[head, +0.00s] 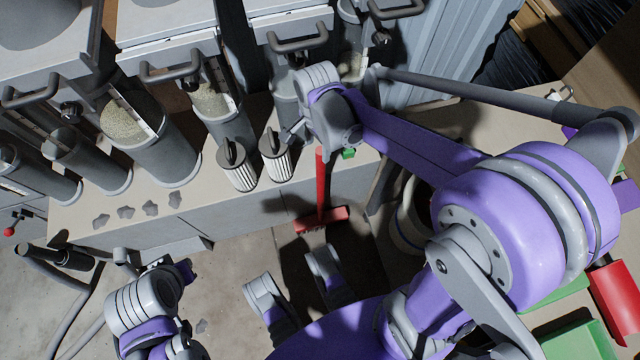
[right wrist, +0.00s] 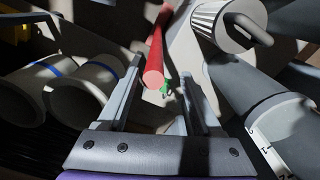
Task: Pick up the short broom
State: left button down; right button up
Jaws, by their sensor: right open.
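The short broom has a red handle (head: 320,185) and a red head (head: 322,220) with bristles that rests on the floor. It stands upright against the front of the grey bench. My right gripper (head: 292,132) is open above the bench edge, near the top of the handle. In the right wrist view the handle's round end (right wrist: 153,79) shows between the two spread fingers of my right gripper (right wrist: 160,88), with no clear contact. Part of my left arm shows at the lower left, but its gripper cannot be made out.
Two pleated filters (head: 237,168) (head: 275,158) stand on the bench (head: 225,205) beside my right gripper. Grey cylinders with granules (head: 150,140) stand behind them. A small green object (head: 348,153) lies near the bench edge.

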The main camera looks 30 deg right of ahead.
aim_at(321, 164)
notch_tip(321, 164, down, 4)
jog(key=shift+a+r+b, duration=0.1)
jog(key=shift+r+b, duration=0.05)
jog(key=shift+b, duration=0.3)
jog(key=shift+s+d+f+b, duration=0.1)
jog(key=shift+f+b, duration=0.2)
jog(key=shift+f, duration=0.6)
jog(key=shift+s+d+f+b, duration=0.15)
jog(key=shift+f+b, duration=0.2)
jog(key=shift+f, duration=0.6)
jog(key=shift+s+d+f+b, duration=0.1)
jog(key=shift+f+b, duration=0.2)
jog(key=shift+f, duration=0.6)
jog(key=shift+c, duration=0.2)
grip_shut()
